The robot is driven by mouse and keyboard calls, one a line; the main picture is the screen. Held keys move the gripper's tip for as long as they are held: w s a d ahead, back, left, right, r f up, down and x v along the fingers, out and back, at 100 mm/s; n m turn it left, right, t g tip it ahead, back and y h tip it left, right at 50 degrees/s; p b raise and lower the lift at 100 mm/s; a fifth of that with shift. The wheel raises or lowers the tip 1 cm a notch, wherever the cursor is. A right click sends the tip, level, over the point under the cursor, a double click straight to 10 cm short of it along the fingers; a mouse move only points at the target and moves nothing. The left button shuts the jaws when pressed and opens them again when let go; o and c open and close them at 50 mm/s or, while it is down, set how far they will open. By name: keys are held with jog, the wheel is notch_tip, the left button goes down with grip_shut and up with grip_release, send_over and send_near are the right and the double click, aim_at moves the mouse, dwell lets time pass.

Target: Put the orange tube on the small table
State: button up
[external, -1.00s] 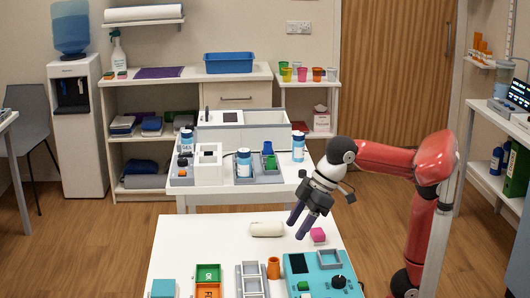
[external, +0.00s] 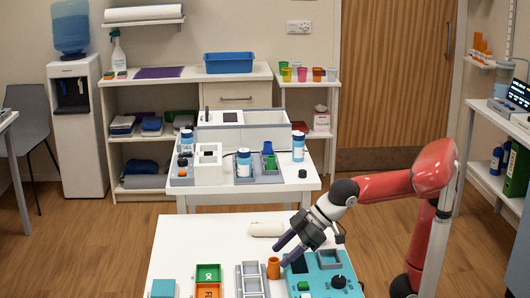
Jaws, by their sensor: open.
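The orange tube (external: 273,268) stands upright on the white front table (external: 185,240), between a grey rack and a teal device. My gripper (external: 280,256) is open, its two dark fingers pointing down-left with the tips right beside the tube's upper right side. I cannot tell whether they touch it or lie around it. Behind is a smaller white table (external: 313,184) carrying bottles and boxes. A narrow white stand (external: 290,84) with coloured cups is farther back. I cannot tell which one is the small table.
The grey rack (external: 252,281) and green and orange bins (external: 208,273) are left of the tube. A white roll (external: 266,229) lies behind. The rear table's front right edge is mostly clear, with one small black knob (external: 302,174).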

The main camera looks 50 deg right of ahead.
aim_at(269, 267)
jog(key=x, duration=0.4)
jog(key=shift+w+f, duration=0.1)
jog(key=shift+f, duration=0.2)
